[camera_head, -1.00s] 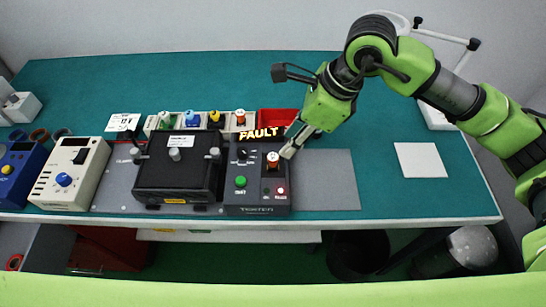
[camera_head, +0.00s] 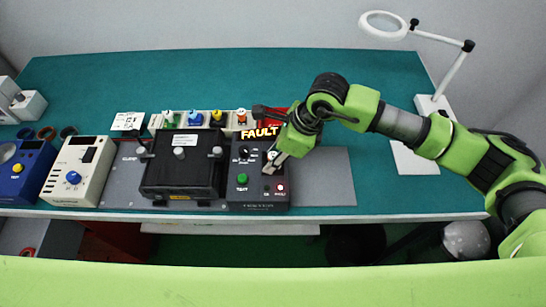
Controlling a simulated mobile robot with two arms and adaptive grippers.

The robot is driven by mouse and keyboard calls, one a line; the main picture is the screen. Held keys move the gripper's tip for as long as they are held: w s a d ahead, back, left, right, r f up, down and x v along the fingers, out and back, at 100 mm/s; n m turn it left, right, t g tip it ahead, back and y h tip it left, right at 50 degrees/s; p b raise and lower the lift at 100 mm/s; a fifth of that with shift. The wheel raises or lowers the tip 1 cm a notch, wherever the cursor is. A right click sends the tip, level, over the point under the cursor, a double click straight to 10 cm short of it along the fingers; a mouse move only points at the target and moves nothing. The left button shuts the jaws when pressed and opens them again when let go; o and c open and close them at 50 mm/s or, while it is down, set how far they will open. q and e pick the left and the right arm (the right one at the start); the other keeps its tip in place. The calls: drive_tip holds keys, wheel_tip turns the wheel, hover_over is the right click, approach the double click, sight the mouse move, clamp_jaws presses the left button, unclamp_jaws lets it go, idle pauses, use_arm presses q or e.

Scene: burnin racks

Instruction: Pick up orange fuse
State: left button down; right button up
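My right gripper (camera_head: 271,166) points down over the right part of the dark tester (camera_head: 246,200), at the socket where an orange fuse stood a second ago. The fingers and wrist cover most of that spot. A small pale top (camera_head: 272,155) shows between the fingers; whether they touch the fuse there, or are open or shut, I cannot tell. Another orange fuse (camera_head: 241,116) with a white top stands in the rack row at the back. A glowing "FAULT" sign (camera_head: 259,132) hangs above the tester. My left gripper is not in view.
The rack also holds green (camera_head: 168,118), blue (camera_head: 195,118) and yellow (camera_head: 217,118) fuses. A red bin (camera_head: 272,115) is partly behind my wrist. A black box (camera_head: 180,178) stands left of the tester. A magnifier lamp (camera_head: 384,25) stands at right. The back of the table is free.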

drive_tip(key=c, duration=0.8)
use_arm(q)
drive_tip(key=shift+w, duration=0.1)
use_arm(e)
drive_tip(key=shift+o, duration=0.2)
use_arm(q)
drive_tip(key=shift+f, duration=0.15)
use_arm(e)
drive_tip(key=shift+r, duration=0.15)
